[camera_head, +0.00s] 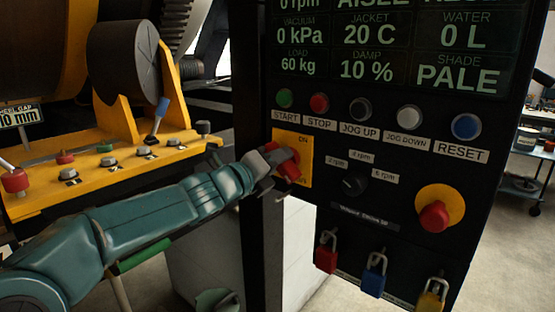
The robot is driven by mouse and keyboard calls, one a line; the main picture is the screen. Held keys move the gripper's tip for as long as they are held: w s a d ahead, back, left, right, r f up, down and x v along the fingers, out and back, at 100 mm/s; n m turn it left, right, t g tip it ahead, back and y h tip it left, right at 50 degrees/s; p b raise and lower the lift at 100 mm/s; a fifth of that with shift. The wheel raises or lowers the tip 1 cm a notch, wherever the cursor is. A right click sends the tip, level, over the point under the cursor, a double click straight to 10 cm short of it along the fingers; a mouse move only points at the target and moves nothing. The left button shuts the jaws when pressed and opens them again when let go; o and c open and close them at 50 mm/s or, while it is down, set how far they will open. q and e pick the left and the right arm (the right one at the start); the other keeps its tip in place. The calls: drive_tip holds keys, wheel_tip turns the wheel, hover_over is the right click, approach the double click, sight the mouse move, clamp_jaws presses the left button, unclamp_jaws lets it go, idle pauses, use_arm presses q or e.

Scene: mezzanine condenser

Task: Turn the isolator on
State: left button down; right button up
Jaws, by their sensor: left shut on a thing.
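The isolator is a red rotary handle (290,167) on a yellow square plate (305,153) at the left of the black control panel. The letters "ON" show at the top of the plate. The lower label is mostly hidden. My left gripper (277,160) reaches in from the left and is shut on the red handle. The handle looks tilted, but its exact position is partly covered by the gripper. My right gripper is not in view.
The panel has a button row, with a green start button (285,98), a speed knob (354,182) and a red emergency stop (434,215). Padlocks (375,275) hang below. A yellow machine (110,175) with levers stands left.

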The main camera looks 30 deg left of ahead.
use_arm(q)
drive_tip(key=n+p, duration=0.1)
drive_tip(key=n, duration=0.3)
drive_tip(key=shift+a+n, duration=0.1)
drive_tip(key=shift+n, duration=0.2)
drive_tip(key=n+p, duration=0.1)
drive_tip(key=n, duration=0.2)
drive_tip(key=shift+n, duration=0.3)
drive_tip(key=n+p, duration=0.1)
drive_tip(key=n, duration=0.3)
drive_tip(key=shift+f+p, duration=0.15)
drive_tip(key=shift+p, duration=0.15)
drive_tip(key=shift+f+n+p, duration=0.15)
drive_tip(key=shift+n+p, duration=0.35)
drive_tip(key=shift+n, duration=1.6)
drive_tip(key=c, duration=0.9)
unclamp_jaws()
drive_tip(key=shift+f, duration=0.1)
drive_tip(key=s, duration=1)
drive_tip(key=s+a+b, duration=0.1)
drive_tip(key=s, duration=0.5)
drive_tip(key=shift+s, duration=0.1)
